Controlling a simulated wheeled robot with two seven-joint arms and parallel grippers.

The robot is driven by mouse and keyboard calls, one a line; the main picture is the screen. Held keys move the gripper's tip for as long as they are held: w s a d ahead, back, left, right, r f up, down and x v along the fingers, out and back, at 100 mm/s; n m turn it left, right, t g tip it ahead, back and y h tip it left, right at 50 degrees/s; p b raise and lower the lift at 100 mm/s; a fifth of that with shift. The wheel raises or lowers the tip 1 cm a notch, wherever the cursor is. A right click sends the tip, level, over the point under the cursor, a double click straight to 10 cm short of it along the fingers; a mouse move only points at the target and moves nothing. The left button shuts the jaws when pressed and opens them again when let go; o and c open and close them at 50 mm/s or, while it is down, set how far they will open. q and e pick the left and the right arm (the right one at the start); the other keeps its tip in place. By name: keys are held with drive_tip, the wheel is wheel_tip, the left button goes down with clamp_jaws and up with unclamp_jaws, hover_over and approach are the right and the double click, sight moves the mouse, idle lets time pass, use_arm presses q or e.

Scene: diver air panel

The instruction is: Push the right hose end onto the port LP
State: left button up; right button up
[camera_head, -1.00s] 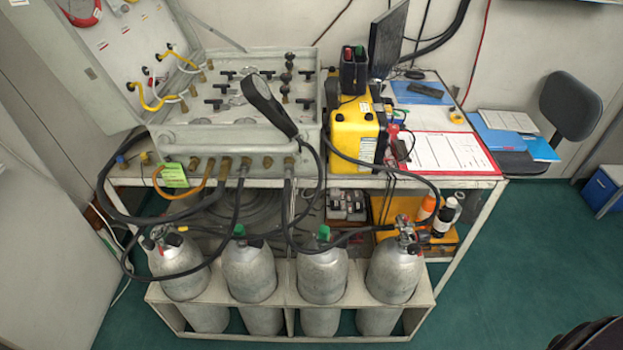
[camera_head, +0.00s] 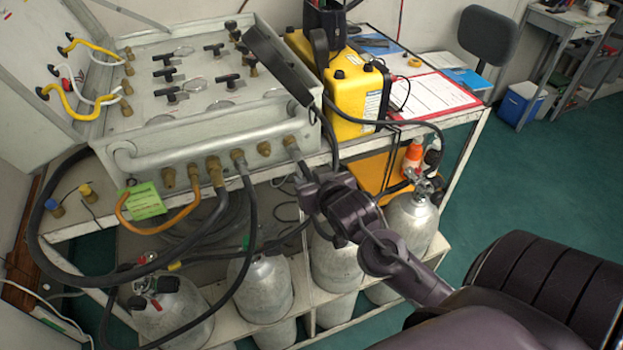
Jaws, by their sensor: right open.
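The grey air panel (camera_head: 215,130) stands on a bench with a row of brass ports along its front. Port labels are too small to read, so I cannot tell which is LP. The right-most black hose end (camera_head: 294,153) is at the right-most port (camera_head: 290,142); whether it is fully seated I cannot tell. My right gripper (camera_head: 304,186) is open, just below that hose end and in front of the panel. It hides the hose below; I see no grip on it. A bare brass port (camera_head: 263,149) is just left. My left gripper is out of view.
Other hoses, black (camera_head: 250,220) and orange (camera_head: 150,229), hang from the panel. Gas cylinders (camera_head: 262,285) stand in a rack below. A yellow case (camera_head: 355,100) sits right of the panel.

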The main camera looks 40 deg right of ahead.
sight(301, 159)
drive_tip(key=shift+t, duration=0.4)
drive_tip(key=w, duration=0.1)
drive_tip(key=w+r, duration=0.1)
drive_tip(key=w, duration=0.1)
drive_tip(key=w+d, duration=0.1)
drive_tip(key=w, duration=0.1)
drive_tip(key=shift+r+p, duration=0.25)
drive_tip(key=shift+p, duration=0.1)
drive_tip(key=shift+w+d+f, duration=0.1)
drive_tip(key=shift+w+f, duration=0.25)
drive_tip(key=shift+w, duration=0.25)
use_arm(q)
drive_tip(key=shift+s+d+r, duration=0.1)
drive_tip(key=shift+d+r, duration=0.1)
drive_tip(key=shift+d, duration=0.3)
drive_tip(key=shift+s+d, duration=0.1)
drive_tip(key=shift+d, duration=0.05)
use_arm(e)
clamp_jaws()
